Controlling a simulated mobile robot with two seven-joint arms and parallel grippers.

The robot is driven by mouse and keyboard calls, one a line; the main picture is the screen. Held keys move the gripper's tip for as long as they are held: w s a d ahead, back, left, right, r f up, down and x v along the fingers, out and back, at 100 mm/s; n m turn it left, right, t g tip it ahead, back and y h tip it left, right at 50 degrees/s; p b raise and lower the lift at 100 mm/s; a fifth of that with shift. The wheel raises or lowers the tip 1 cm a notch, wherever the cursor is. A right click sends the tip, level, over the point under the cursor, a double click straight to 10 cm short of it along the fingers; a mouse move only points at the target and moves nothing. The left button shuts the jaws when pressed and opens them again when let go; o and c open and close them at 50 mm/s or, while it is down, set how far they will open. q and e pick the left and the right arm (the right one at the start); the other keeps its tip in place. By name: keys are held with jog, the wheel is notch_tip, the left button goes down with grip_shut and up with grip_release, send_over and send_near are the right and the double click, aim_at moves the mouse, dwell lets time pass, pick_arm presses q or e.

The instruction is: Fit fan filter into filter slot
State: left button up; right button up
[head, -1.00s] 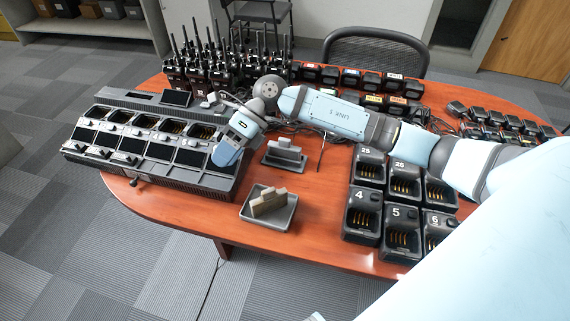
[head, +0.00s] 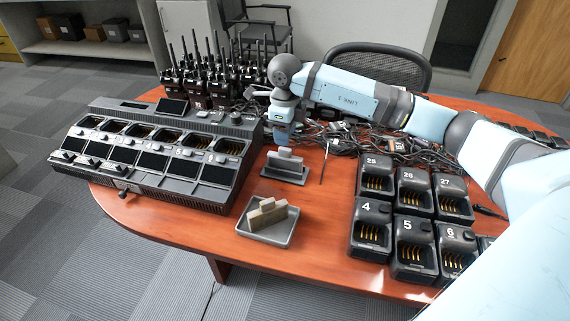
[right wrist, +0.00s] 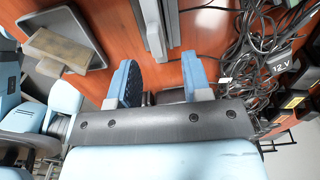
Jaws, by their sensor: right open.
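A light grey block (head: 285,158), which looks like the fan filter, stands upright in a dark grey holder (head: 291,176) on the table. My right gripper (head: 283,140) points down just behind and above this block. In the right wrist view its two blue fingers (right wrist: 160,85) are apart with nothing between them. The grey block also shows there (right wrist: 154,28), beyond the fingertips. My left gripper is out of view.
Several radios with antennas (head: 215,80) stand behind the charger. Tangled black cables (head: 345,135) lie right of the gripper. Numbered single chargers (head: 370,232) fill the right front. Bare table shows between the tray and these chargers.

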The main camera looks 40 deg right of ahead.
aim_at(285, 149)
jog(key=f, duration=0.2)
jog(key=f+b, duration=0.1)
jog(key=f, duration=0.2)
jog(key=shift+s+a+f, duration=0.15)
jog(key=shift+s+f, duration=0.05)
jog(key=shift+f, duration=0.1)
grip_shut()
